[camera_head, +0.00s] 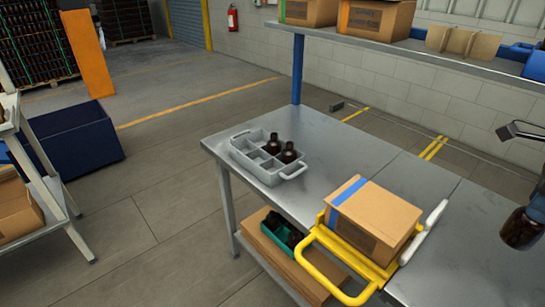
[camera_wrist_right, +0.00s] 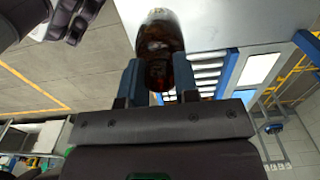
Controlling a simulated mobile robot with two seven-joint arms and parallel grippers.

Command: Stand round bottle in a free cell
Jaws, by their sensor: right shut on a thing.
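A grey divided crate (camera_head: 247,158) stands on the metal table, left of its middle. Two dark amber bottles (camera_head: 272,144) stand upright in cells on its right side; other cells, on the near and left side, look empty. My right gripper (camera_wrist_right: 158,72) is shut on an amber round bottle (camera_wrist_right: 158,42), with one finger on each side of it. In the head view this bottle (camera_head: 521,230) hangs at the right edge, far from the crate, and the gripper there is partly cut off by the frame. My left gripper is not in view.
A cardboard box (camera_head: 372,215) with blue tape sits in a yellow-handled frame (camera_head: 318,233), between crate and held bottle. A shelf (camera_head: 400,47) with boxes runs behind the table. A green bin (camera_head: 283,233) is below. Bare tabletop (camera_head: 340,140) lies right of the crate.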

